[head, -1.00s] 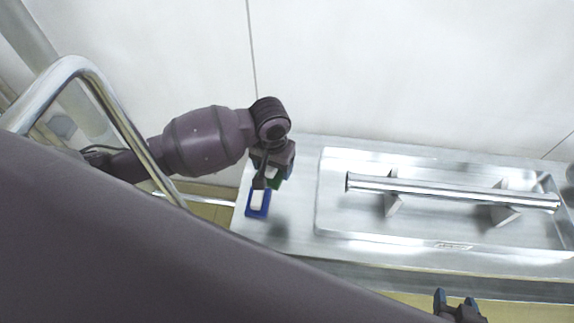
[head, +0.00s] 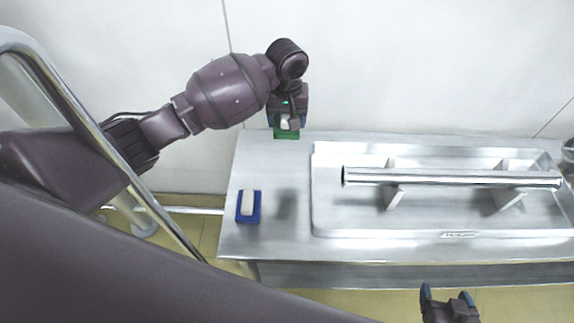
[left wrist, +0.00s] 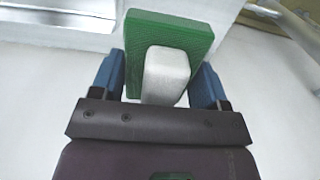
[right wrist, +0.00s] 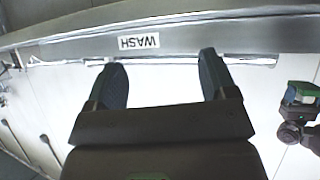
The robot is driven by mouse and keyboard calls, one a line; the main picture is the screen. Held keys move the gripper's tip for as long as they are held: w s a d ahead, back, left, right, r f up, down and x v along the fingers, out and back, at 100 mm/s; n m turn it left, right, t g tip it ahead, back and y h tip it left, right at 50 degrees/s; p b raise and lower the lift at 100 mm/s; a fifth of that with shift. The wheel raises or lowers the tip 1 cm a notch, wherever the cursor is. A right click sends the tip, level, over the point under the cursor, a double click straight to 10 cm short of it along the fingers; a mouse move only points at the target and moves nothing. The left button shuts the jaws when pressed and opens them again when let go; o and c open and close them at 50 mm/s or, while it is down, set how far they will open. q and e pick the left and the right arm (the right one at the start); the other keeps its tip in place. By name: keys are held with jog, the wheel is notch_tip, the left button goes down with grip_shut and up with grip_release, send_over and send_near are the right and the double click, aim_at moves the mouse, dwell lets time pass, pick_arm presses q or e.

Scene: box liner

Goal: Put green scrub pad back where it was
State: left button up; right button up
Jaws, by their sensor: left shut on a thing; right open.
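The green scrub pad (head: 287,135) has a white handle and hangs at my left gripper (head: 287,118), near the counter's back left edge by the wall. In the left wrist view the pad (left wrist: 190,38) sits beyond the fingers, and its white handle (left wrist: 165,75) is between the two blue fingers. The pad also shows at the right of the right wrist view (right wrist: 301,93). It appears held above the counter. My right gripper (head: 448,297) is open and empty in front of the counter's front edge; its spread fingers show in the right wrist view (right wrist: 162,75).
A blue scrub pad (head: 240,217) with a white handle lies on the steel counter's (head: 262,165) left end. A sink basin (head: 340,222) crossed by a long steel bar (head: 450,177) fills the right. A metal rail (head: 120,160) stands at left. The counter between blue pad and basin is clear.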

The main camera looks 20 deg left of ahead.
pick_arm(q)
jog(key=b, duration=0.3)
send_over(287, 168)
notch_tip(287, 168, down, 13)
jog(key=shift+r, duration=0.1)
jog(key=shift+f, duration=1.05)
notch_tip(287, 168, down, 3)
jog(key=shift+f+b, duration=0.15)
jog(key=shift+b, duration=0.3)
pick_arm(e)
jog(key=f, duration=0.4)
jog(key=shift+s+a+f, duration=0.1)
jog(key=shift+s+a, duration=0.05)
jog(key=shift+s, duration=0.05)
pick_arm(q)
jog(key=o, duration=0.6)
jog(key=shift+a+f, duration=0.1)
jog(key=shift+o, duration=1.2)
pick_arm(e)
jog(key=shift+s+f+g, duration=0.15)
jog(key=shift+f+g, duration=0.1)
jog(key=shift+g, duration=0.05)
